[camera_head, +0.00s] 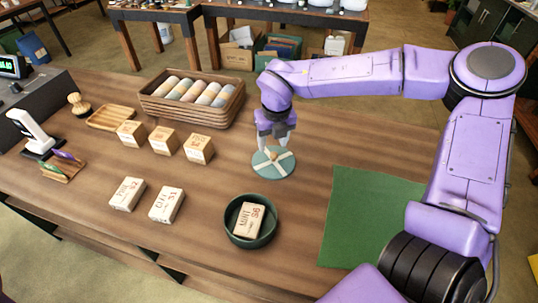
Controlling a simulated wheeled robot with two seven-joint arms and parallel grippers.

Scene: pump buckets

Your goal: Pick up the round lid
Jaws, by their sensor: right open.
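The round lid (263,171) is teal with a pale cross pattern and a small tan knob in the middle. It lies flat on the wooden table, right of the small boxes. My right gripper (275,146) points down just above the lid, with its fingers near the knob. It is open; I cannot tell whether a finger touches the knob. My left gripper is not in view.
A dark green bowl (264,240) holding a box stands in front of the lid. A green mat (365,212) lies to the right. Several small boxes (163,139) stand left, and a wooden crate (190,116) of rolls stands behind them.

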